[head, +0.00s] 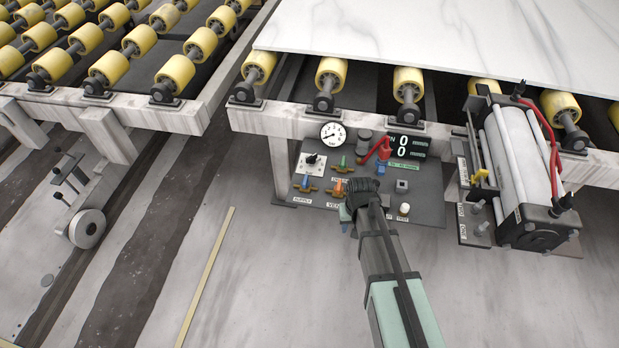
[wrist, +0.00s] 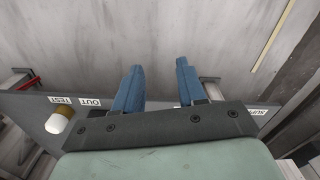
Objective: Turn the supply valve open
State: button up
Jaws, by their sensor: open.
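The control panel (head: 425,211) hangs at the front of the roller table. Its SUPPLY label (head: 302,200) is at the lower left. My gripper (head: 347,217) is at the panel's front edge, right of that valve and near the VENT label. In the wrist view my gripper (wrist: 158,70) has its two blue fingers apart, with nothing between them. The SUPPLY label (wrist: 259,111) is partly cut off there, and the valve is not visible.
A white knob (head: 404,208) is right of my gripper. A large cylinder unit (head: 515,150) stands farther right. The floor (head: 270,290) in front is mostly clear.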

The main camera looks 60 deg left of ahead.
jog(key=s+a+r+n+y, duration=0.1)
jog(key=s+a+r, duration=0.1)
jog(key=a+r, duration=0.55)
jog(key=s+a+r, duration=0.2)
jog(key=a+r, duration=0.3)
jog(key=a, duration=0.6)
notch_tip(320, 180, up, 2)
jog(key=m+h, duration=0.1)
jog(key=m, duration=0.3)
send_over(305, 179)
notch_tip(305, 179, down, 13)
jog(key=shift+d+f, duration=0.1)
jog(key=shift+f, duration=0.05)
jog(key=shift+c, duration=0.4)
grip_shut()
